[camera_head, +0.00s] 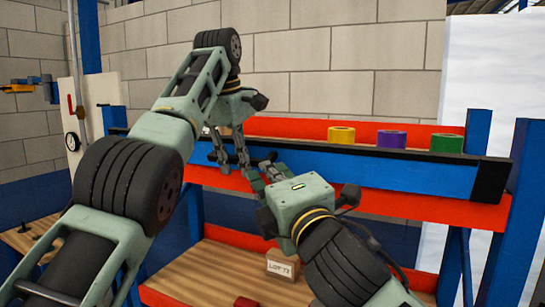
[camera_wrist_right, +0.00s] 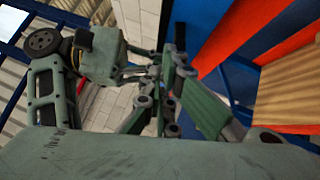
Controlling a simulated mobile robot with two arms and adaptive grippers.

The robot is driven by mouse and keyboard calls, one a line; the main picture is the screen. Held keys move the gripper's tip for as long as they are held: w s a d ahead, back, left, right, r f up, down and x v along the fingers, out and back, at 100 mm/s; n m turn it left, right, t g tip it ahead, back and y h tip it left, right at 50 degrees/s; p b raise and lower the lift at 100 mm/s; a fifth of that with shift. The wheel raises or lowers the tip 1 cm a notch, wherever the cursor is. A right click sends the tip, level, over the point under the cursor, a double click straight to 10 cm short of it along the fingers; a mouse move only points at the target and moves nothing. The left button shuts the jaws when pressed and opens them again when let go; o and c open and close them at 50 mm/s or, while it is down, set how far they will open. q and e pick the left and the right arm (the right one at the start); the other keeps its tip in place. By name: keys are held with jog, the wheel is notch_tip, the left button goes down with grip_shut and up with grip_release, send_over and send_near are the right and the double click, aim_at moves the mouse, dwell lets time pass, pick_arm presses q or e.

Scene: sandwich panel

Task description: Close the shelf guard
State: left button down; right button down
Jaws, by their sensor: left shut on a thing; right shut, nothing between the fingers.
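The shelf guard (camera_head: 410,172) is a long blue bar with a black top edge and a black right end. It runs across the front of the upper red shelf in the head view. My left gripper (camera_head: 230,158) reaches down at the guard's left part, its fingers shut on the guard; the exact contact is hard to see. My right gripper (camera_head: 262,172) is just right of it, in front of the guard, shut and empty. In the right wrist view the two grippers' fingers are close together, the right gripper (camera_wrist_right: 172,88) near the middle.
A box marked LOT 73 (camera_head: 282,265) sits on the lower wooden shelf. A blue post (camera_head: 523,210) stands at the right.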

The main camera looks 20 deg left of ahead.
aim_at(268, 144)
pick_arm(q)
jog(key=shift+f, duration=0.15)
pick_arm(e)
jog(key=w, duration=0.1)
jog(key=w+a, duration=0.1)
jog(key=w, duration=0.1)
jog(key=w+r, duration=0.1)
jog(key=shift+w+a+r, duration=0.1)
jog(key=shift+w+a, duration=0.15)
jog(key=shift+w, duration=0.05)
jog(key=shift+w+r, duration=0.2)
jog(key=shift+w, duration=0.5)
jog(key=shift+d, duration=0.1)
jog(key=shift+w+r, duration=0.15)
jog(key=shift+w, duration=0.15)
pick_arm(q)
jog(key=shift+d, duration=0.1)
pick_arm(e)
jog(key=shift+w+d+r, duration=0.2)
jog(key=shift+w+r, duration=0.05)
jog(key=shift+w, duration=0.05)
pick_arm(q)
jog(key=c, duration=1.9)
grip_release()
jog(key=shift+o, duration=0.7)
jog(key=shift+w, duration=0.1)
pick_arm(e)
jog(key=shift+w+a+f, duration=0.1)
jog(key=shift+w, duration=0.1)
